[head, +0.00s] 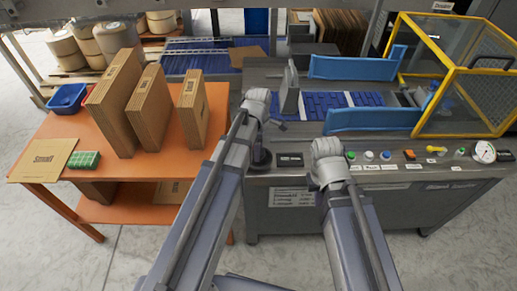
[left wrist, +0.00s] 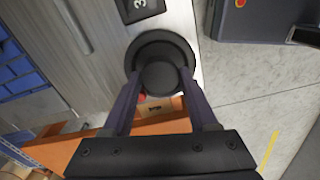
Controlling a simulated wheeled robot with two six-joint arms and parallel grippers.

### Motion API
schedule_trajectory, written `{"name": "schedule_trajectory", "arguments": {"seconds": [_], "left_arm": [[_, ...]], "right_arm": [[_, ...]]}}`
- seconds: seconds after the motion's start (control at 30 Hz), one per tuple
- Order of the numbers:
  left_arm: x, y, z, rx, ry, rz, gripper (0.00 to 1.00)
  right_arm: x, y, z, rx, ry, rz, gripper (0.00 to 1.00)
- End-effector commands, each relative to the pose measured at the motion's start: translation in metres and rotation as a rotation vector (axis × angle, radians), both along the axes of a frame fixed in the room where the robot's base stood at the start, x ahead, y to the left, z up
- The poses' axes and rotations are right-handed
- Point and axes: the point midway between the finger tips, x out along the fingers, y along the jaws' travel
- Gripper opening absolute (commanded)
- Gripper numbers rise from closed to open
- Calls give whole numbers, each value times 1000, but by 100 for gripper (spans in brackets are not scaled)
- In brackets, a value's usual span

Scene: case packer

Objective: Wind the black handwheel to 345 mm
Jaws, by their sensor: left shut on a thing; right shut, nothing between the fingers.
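The black handwheel (head: 261,161) sits at the left end of the machine's front ledge, partly hidden by my left arm in the head view. In the left wrist view its round disc (left wrist: 160,46) and raised black hub show close up. My left gripper (left wrist: 160,86) is shut on the handwheel, one finger on each side of the hub. A small black display (head: 289,160) lies just right of the wheel; in the left wrist view only part of it shows, with a digit like 3. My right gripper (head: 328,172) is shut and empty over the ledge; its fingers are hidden.
Buttons and a yellow-handled control (head: 435,150) line the ledge to the right, ending at a round gauge (head: 484,152). Blue guide rails (head: 375,119) and a yellow-framed guard (head: 455,75) stand behind. An orange table (head: 135,175) with upright cartons is on the left.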

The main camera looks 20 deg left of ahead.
Motion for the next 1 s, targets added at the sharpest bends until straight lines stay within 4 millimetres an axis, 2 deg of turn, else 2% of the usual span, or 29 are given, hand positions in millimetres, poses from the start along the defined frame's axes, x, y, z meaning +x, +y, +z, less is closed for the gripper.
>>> {"name": "schedule_trajectory", "arguments": {"seconds": [0.4,1.0], "left_arm": [[0,0,0,0,1,228,4],[0,0,0,0,1,282,4]], "right_arm": [[0,0,0,0,0,0,0],[0,0,0,0,0,0,0]]}}
